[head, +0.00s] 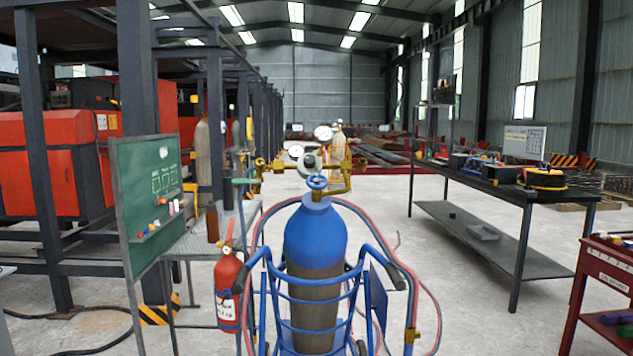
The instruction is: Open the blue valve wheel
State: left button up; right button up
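The blue valve wheel (317,182) sits on top of a gas cylinder (316,238) with a blue upper part and a brownish lower part. The cylinder stands upright in a blue cart (268,282) straight ahead in the head view. A brass regulator (277,163) with round gauges (296,151) is beside and just behind the wheel. Neither of my grippers shows in the head view. Nothing touches the wheel. How far the valve is turned cannot be told.
A red fire extinguisher (228,290) is at the cart's left, near a green chalkboard (150,197). Red and blue hoses (413,275) loop around the cart. A dark workbench (500,187) and a red cabinet (605,265) stand right. Floor between cart and workbench is clear.

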aim_at(316, 185)
jog(key=u, duration=0.4)
jog(key=i, duration=0.6)
jog(key=u, duration=0.4)
